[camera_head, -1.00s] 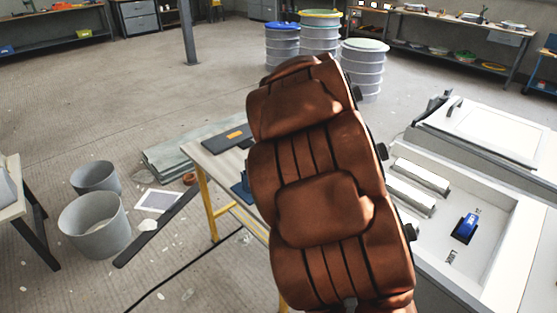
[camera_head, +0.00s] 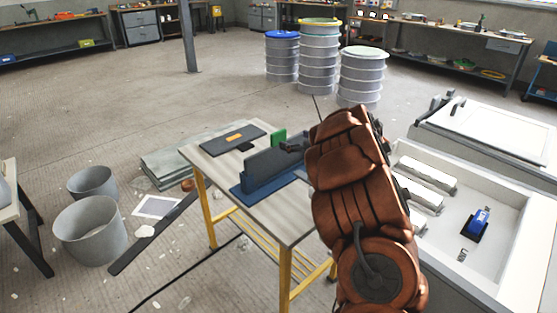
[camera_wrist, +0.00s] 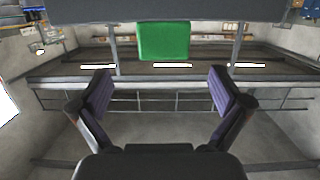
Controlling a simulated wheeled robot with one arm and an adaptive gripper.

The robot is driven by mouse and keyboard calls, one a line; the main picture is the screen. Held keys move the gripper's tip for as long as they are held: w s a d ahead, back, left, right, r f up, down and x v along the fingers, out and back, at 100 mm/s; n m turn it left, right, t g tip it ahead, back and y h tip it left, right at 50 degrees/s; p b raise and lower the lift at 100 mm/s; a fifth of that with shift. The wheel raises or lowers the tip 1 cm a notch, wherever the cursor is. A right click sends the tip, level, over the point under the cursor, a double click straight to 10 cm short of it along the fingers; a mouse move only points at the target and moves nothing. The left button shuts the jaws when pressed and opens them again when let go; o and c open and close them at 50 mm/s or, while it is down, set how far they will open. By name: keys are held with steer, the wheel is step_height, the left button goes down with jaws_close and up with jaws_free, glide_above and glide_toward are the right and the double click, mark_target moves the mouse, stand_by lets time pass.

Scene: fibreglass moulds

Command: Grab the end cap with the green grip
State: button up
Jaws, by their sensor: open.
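The green grip (camera_head: 279,137) shows at the far end of a dark grey block (camera_head: 262,170), which stands on a blue base on the table. I take this block to be the end cap. In the wrist view the green grip (camera_wrist: 163,41) is a flat green block against the dark grey body (camera_wrist: 190,10) at the top edge. My gripper (camera_wrist: 160,78) is open and empty, its fingers spread to either side below the grip and not touching it.
The wooden table (camera_head: 218,166) has yellow legs. A dark plate with an orange part (camera_head: 236,138) lies at its back left. A blue-gripped piece (camera_head: 478,222) sits in the white mould (camera_head: 510,240) at right. Grey buckets (camera_head: 90,230) stand on the floor at left.

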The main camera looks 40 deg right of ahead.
mark_target(280, 137)
steer(key=shift+b+x, duration=1.55)
steer(key=shift+x, duration=2.45)
steer(key=shift+s+a+f, duration=0.1)
steer(key=shift+a, duration=0.05)
steer(key=c, duration=1.9)
